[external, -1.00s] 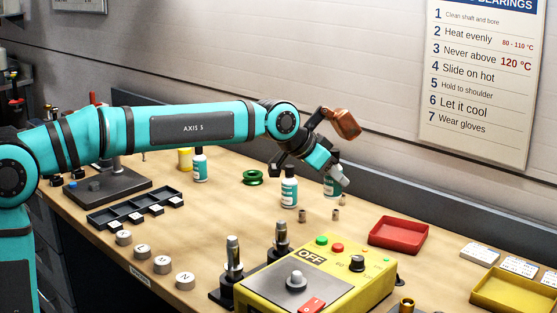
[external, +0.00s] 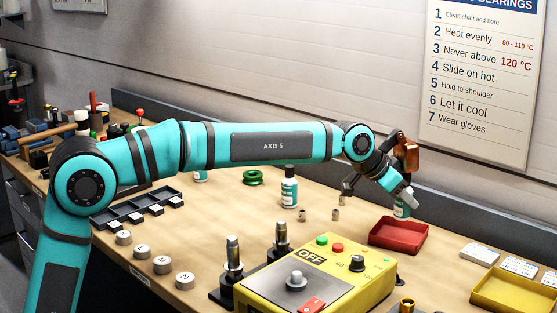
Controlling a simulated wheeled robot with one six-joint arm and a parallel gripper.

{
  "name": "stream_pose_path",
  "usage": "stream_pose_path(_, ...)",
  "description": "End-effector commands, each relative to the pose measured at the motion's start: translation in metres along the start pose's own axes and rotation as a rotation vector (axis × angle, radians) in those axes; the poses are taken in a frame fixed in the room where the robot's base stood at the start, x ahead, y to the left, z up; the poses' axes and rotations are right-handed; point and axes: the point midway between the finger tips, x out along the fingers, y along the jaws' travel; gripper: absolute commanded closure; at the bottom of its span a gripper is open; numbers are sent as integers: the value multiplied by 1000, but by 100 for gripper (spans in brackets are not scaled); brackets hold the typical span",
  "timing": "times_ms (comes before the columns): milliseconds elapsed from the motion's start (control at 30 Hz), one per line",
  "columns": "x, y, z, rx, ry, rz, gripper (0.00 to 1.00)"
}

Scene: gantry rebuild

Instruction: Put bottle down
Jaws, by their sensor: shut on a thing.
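My gripper (external: 404,196) is at the right of the bench, shut on a small bottle (external: 402,210) with a white and teal label. The fingers hide the bottle's upper part. The bottle looks about upright, and its lower end shows just at the back edge of the red tray (external: 398,238). I cannot tell whether it touches the bench or hangs a little above it, nor whether it is over the tray or behind it.
Another bottle (external: 289,187) stands mid-bench, and a third (external: 200,176) is partly hidden by my arm. A green ring (external: 253,177) and small metal bushings (external: 302,215) lie nearby. A yellow control box (external: 318,275) stands in front; a yellow tray (external: 515,293) is at right.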

Motion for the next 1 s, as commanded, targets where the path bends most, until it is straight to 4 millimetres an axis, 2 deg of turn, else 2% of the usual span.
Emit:
stream_pose_path(533,38,0,38,-1,-1,0,86)
stream_pose_path(933,41,0,42,-1,0,0,86)
stream_pose_path(967,41,0,42,-1,0,0,59)
stream_pose_path(1000,41,0,42,-1,0,0,51)
